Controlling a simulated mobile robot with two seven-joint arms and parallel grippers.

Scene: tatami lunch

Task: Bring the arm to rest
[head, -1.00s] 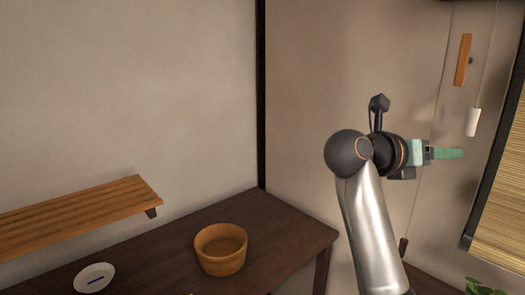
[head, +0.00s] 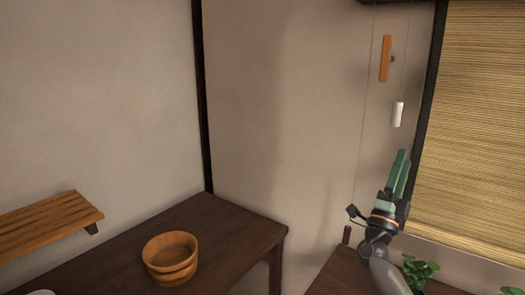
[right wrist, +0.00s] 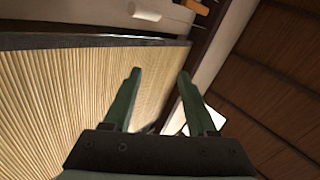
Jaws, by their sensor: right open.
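My right gripper (head: 401,166) is raised at the right of the head view, with its green fingers pointing up in front of the wall beside the window blind. In the right wrist view the two green fingers (right wrist: 158,82) stand apart with nothing between them, so it is open and empty. My left gripper is in neither view.
A bamboo blind (head: 475,120) hangs at the right, close to my right gripper. A white pull (head: 397,114) and a wooden piece (head: 386,58) hang nearby. A wooden bowl (head: 170,257) stands on the dark table (head: 212,222); a slatted shelf (head: 45,225) is at left. A plant (head: 418,270) is lower right.

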